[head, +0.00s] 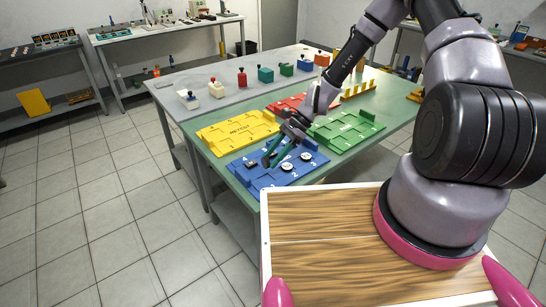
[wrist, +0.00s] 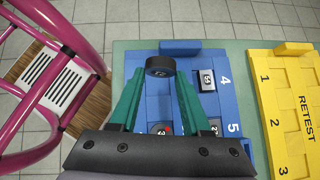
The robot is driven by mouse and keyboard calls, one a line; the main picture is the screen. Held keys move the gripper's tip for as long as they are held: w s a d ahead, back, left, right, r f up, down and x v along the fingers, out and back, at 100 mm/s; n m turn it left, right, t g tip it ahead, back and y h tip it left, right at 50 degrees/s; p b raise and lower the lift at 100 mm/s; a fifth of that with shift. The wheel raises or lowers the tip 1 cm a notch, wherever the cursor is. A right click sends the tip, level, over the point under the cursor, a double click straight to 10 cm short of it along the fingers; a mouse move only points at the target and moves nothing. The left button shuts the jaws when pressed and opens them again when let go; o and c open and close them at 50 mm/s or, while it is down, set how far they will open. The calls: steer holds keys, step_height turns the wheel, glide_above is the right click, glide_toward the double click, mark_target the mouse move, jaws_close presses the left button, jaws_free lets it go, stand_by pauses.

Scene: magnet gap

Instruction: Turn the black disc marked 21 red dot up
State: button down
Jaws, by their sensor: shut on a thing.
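My gripper (wrist: 160,74) is shut on a black disc (wrist: 159,66), held between the tips of its green fingers above the blue tray. The disc's rim faces the wrist camera, with a small pale marking too small to read for sure. No red dot shows on it. In the head view my gripper (head: 272,158) is low over the blue tray (head: 262,182).
Dark square pieces (wrist: 207,80) sit in the blue tray by the 4 and 5. A yellow RETEST tray (head: 237,130), a green tray (head: 345,128) and a red tray (head: 300,102) stand beside it.

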steer(key=shift+f, duration=2.8)
steer(key=shift+f, duration=0.15)
steer(key=shift+c, duration=1.4)
jaws_free()
steer(key=c, duration=0.5)
steer(key=shift+r, duration=2.25)
